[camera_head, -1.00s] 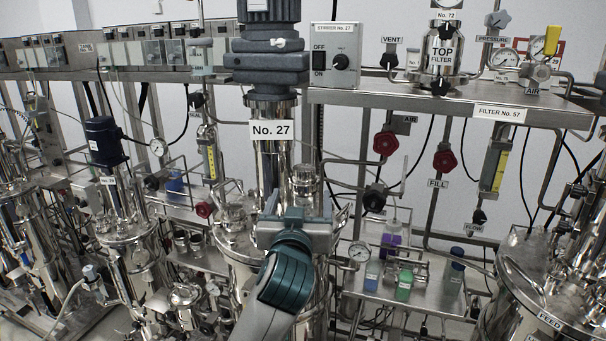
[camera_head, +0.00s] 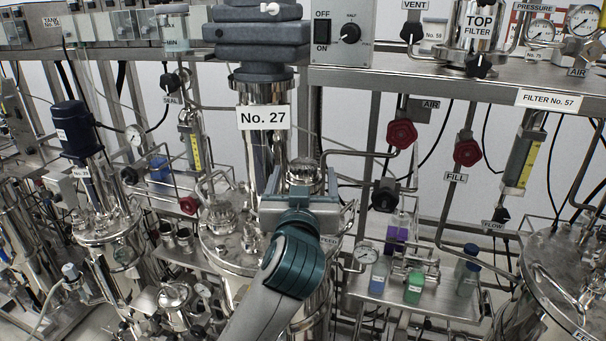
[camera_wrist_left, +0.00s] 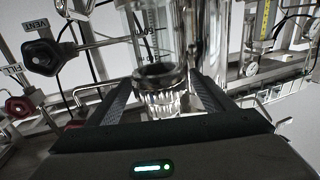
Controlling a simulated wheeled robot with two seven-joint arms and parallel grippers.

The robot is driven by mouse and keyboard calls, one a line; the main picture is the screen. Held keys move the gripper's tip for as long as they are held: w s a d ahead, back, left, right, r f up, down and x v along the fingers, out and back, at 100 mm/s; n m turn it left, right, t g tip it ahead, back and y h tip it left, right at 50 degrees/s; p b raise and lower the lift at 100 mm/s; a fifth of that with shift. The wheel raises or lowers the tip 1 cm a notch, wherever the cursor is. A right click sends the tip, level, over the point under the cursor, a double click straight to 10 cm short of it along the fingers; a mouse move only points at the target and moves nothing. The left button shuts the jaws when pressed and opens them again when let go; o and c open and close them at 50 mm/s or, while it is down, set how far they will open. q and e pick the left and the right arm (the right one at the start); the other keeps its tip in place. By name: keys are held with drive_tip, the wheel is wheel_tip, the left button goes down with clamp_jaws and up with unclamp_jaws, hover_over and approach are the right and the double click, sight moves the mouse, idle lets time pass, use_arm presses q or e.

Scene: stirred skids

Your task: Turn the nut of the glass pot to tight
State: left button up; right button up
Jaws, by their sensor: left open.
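My left gripper (camera_head: 302,200) is in front of the No. 27 vessel, just below and in front of a shiny, ridged round fitting (camera_head: 305,172), which looks like the nut of the glass pot. In the left wrist view my gripper's two dark fingers (camera_wrist_left: 164,88) are apart. A ridged, shiny nut (camera_wrist_left: 162,103) with a dark ring on top shows between them, with a gap on each side. Whether either finger touches it I cannot tell. The pot's lower part is hidden by my gripper and wrist. My right gripper is not in view.
The tall metal column labelled No. 27 (camera_head: 263,150) rises close behind the gripper. A pressure gauge (camera_head: 365,252) and a small shelf (camera_head: 400,295) with coloured-label bottles stand to the right. In the wrist view a dark VENT knob (camera_wrist_left: 42,57) stands at left.

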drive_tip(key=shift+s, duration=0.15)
use_arm(q)
drive_tip(key=shift+s, duration=0.1)
drive_tip(key=c, duration=1)
drive_tip(key=shift+c, duration=0.2)
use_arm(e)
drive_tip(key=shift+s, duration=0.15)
